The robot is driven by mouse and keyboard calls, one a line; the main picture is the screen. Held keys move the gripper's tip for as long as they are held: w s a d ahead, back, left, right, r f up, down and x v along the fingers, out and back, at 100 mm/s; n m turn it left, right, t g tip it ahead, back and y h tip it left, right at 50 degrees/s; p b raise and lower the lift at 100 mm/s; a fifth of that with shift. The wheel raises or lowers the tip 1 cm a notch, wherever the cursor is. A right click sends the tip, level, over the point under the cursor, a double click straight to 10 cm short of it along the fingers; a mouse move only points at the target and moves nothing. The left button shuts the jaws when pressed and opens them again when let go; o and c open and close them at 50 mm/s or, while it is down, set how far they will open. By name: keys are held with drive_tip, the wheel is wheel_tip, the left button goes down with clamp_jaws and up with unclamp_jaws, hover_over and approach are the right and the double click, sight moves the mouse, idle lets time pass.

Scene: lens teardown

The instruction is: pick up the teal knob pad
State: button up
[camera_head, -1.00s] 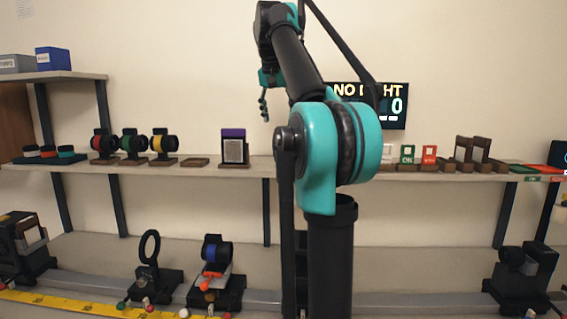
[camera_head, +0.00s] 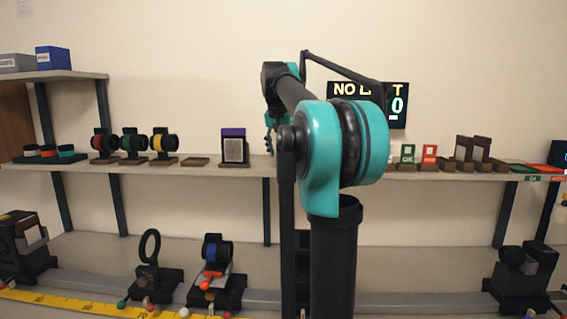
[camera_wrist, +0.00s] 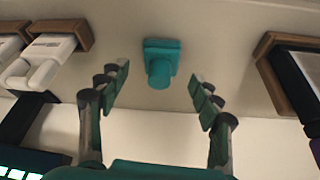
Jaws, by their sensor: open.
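The teal knob pad (camera_wrist: 161,62) shows in the wrist view as a square pad with a round knob, on the pale shelf. My gripper (camera_wrist: 158,90) is open, with its two fingers spread to the left and right of the knob pad and short of it. Nothing is between the fingers, and they do not appear to touch the pad. In the head view my gripper (camera_head: 271,145) is small and partly hidden by my arm at shelf height. I cannot make out the knob pad in the head view.
In the wrist view, a wooden holder with white parts (camera_wrist: 45,55) is at the left, and a wooden-framed dark block (camera_wrist: 290,70) is at the right. The shelf (camera_head: 120,168) holds lens mounts left of my arm. A display (camera_head: 395,103) hangs behind my arm.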

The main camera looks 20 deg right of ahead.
drive_tip(key=shift+x, duration=0.75)
drive_tip(key=shift+c, duration=0.3)
drive_tip(key=c, duration=1.2)
drive_tip(key=shift+o, duration=0.2)
wheel_tip(320, 180, up, 10)
